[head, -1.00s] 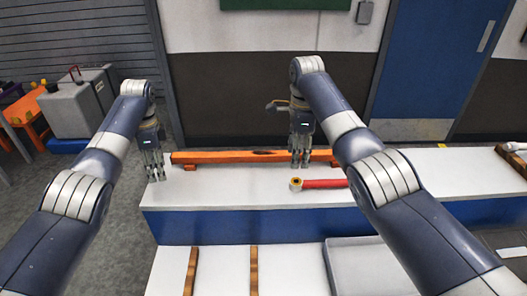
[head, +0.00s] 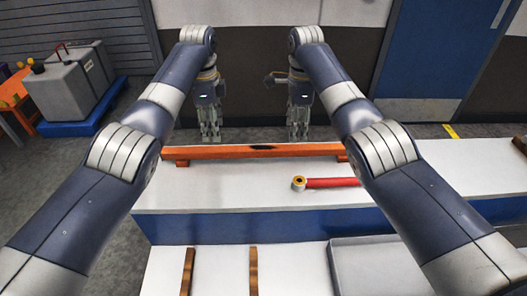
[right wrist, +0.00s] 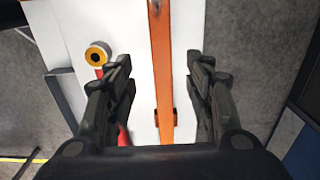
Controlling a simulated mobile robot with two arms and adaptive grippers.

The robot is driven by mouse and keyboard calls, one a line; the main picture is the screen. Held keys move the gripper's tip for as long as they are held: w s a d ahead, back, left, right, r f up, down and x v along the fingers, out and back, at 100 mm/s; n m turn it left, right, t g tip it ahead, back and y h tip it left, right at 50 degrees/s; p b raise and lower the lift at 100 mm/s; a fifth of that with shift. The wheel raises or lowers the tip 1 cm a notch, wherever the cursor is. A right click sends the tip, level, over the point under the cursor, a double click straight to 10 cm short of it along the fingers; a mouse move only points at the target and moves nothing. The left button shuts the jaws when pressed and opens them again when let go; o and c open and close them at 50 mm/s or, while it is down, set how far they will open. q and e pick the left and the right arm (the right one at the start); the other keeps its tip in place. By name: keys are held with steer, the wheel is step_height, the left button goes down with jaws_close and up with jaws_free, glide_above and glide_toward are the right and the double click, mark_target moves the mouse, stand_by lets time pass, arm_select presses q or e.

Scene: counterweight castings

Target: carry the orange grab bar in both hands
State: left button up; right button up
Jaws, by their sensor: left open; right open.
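The orange grab bar (head: 235,152) lies lengthwise on the white bench top, raised on small feet near its ends, with a dark patch near its middle. My left gripper (head: 211,137) is open and hangs above the bar's left half, its fingertips showing just past the bar's far edge. My right gripper (head: 298,137) is open and hangs above the right half. In the right wrist view the bar (right wrist: 161,70) runs between the two spread fingers of my right gripper (right wrist: 160,95), with a gap on each side. Both grippers are empty.
A red tube (head: 332,183) with a yellow ring end lies on the bench (head: 220,190) in front of the bar's right part. Nearer are wooden strips (head: 188,270) and a grey tray (head: 375,268). Grey blocks (head: 62,82) stand on a blue base at the left.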

mark_target(216, 149)
arm_select(q)
step_height(216, 149, down, 11)
steer(key=shift+w+r, duration=0.1)
steer(key=shift+w, duration=0.05)
arm_select(e)
step_height(216, 149, down, 11)
steer(key=shift+w+r, duration=0.15)
arm_select(q)
jaws_close()
arm_select(e)
jaws_close()
arm_select(q)
steer(key=shift+r, duration=0.15)
arm_select(e)
steer(key=shift+r, duration=0.1)
